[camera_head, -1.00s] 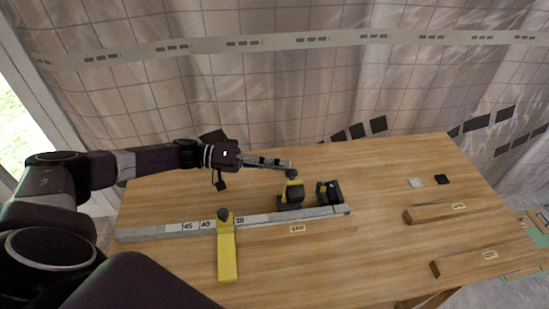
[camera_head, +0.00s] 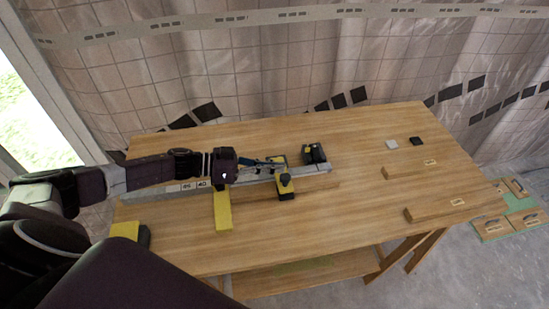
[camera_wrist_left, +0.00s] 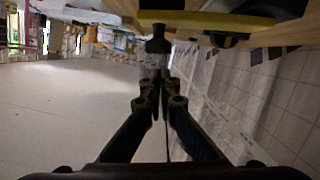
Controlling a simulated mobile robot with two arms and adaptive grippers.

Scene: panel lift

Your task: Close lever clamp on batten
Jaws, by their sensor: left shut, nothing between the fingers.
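A long grey bar (camera_head: 325,169) with number labels lies across the bench. A black block (camera_head: 314,153) stands at the bar's end. In the left wrist view, the shut fingertips (camera_wrist_left: 160,76) point at a black knob (camera_wrist_left: 158,42) in front of a yellow piece (camera_wrist_left: 215,20). I cannot tell whether they touch it. My right gripper is out of view.
Wooden blocks (camera_head: 410,171) with labels lie at the right, with a white square (camera_head: 392,144) and a black square (camera_head: 417,141) behind. A yellow and black object (camera_head: 126,231) sits at the left front edge.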

